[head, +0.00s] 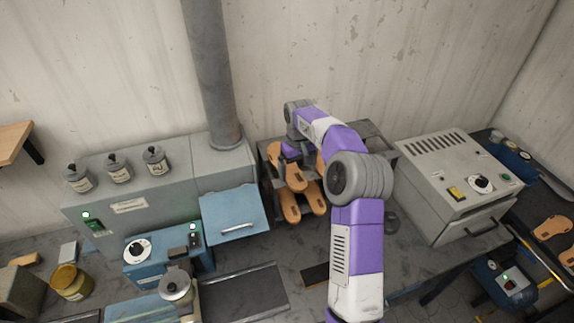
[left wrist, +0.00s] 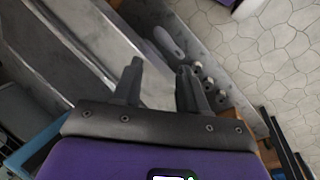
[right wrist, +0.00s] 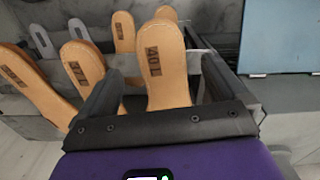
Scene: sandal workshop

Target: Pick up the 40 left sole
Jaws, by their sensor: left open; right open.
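In the right wrist view a tan sole (right wrist: 166,75) with a dark stamp that looks like 40 stands upright in a grey rack. Its body is between the two fingers of my right gripper (right wrist: 160,76), which is open with a gap on each side. In the head view my right gripper (head: 289,153) is at the rack, over the upper soles (head: 293,178); I cannot tell there which one is the 40. Whether the stamped sole is a left one is hard to tell. My left gripper (left wrist: 160,70) is open and empty in the left wrist view.
Other tan soles (right wrist: 82,66) stand close to the left in the right wrist view, with grey ones behind. In the head view a blue flap (head: 235,213) is left of the rack and a grey oven-like box (head: 455,185) is to its right.

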